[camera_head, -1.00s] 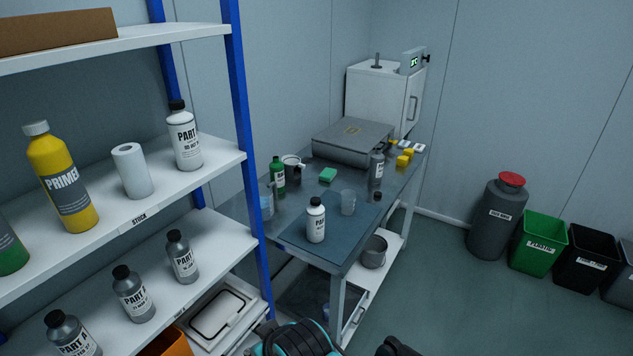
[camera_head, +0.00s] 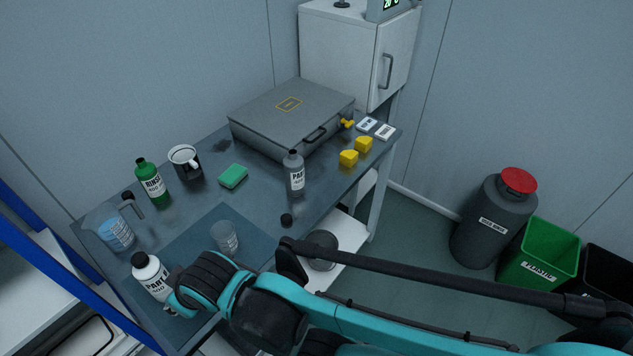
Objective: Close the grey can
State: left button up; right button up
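A grey bottle labelled PART (camera_head: 296,175) stands upright on the bench, in front of the grey case. Its top looks grey, with no black cap like the white bottle's. A small black cap (camera_head: 287,220) lies on the bench in front of it, apart from it. The grey bottle best fits the grey can. Teal and black links of my own arm cross the lower part of the view, from the right edge to near the white bottle. I see no gripper fingers of either hand.
On the bench (camera_head: 265,217) are a white PART bottle (camera_head: 150,277), clear cup (camera_head: 225,238), jug (camera_head: 115,233), green RINSE bottle (camera_head: 151,182), mug (camera_head: 185,162), green sponge (camera_head: 233,176), closed grey case (camera_head: 290,115) and yellow blocks (camera_head: 349,158). A red-lidded grey bin (camera_head: 485,233) stands on the floor.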

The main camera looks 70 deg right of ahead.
aim_at(293, 164)
jog(key=k+l, duration=0.1)
jog(key=l, duration=0.35)
jog(key=k+l, duration=0.1)
jog(key=l, duration=0.35)
jog(key=k+l, duration=0.15)
jog(key=l, duration=0.35)
